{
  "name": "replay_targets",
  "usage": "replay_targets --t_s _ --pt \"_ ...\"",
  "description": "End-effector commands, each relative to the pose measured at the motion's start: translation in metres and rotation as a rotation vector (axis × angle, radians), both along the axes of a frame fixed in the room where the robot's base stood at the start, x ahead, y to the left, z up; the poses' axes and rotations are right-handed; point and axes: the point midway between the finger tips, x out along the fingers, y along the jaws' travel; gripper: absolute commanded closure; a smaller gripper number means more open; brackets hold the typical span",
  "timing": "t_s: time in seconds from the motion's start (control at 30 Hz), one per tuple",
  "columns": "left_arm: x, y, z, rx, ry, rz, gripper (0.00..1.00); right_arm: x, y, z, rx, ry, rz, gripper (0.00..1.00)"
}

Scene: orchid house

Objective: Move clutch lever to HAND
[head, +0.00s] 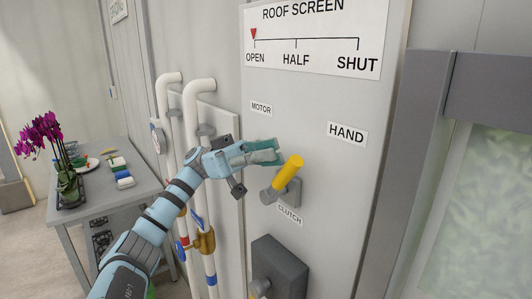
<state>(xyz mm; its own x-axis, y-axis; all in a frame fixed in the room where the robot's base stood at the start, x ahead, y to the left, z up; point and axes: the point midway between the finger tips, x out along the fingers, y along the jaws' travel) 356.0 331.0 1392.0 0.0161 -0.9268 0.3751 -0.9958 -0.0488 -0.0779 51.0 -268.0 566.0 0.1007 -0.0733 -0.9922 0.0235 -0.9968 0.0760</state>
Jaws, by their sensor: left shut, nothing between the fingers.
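The clutch lever (288,175) is a yellow handle on a grey pivot above the CLUTCH label (289,214). It tilts up and to the right. The HAND label (347,134) is to its upper right and the MOTOR label (261,108) to its upper left. My left gripper (278,152) is shut and empty, with its fingertips just left of the lever's upper end. I cannot tell whether they touch it. My right gripper is not in view.
A ROOF SCREEN sign (312,58) shows a red pointer at OPEN. A dark grey box (279,267) sits below the clutch. White pipes (191,125) run left of the panel. A table (97,201) with an orchid (65,184) stands farther left.

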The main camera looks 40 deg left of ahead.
Motion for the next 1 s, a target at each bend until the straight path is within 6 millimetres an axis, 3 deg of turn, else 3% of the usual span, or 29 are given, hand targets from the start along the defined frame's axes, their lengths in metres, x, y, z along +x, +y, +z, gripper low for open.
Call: replay_targets --t_s 0.17,0.5,0.6,1.0 --pt "0.001 0.007 -0.002 -0.001 0.001 0.002 1.0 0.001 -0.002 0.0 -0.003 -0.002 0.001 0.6" --pt "-0.001 0.059 -0.023 -0.002 -0.002 0.003 1.0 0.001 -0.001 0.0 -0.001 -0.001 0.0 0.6" --pt "-0.001 0.067 -0.027 -0.001 -0.001 0.001 1.0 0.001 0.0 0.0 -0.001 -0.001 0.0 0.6" --pt "-0.002 0.069 -0.028 0.0 0.0 -0.001 1.0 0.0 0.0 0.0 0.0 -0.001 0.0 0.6"
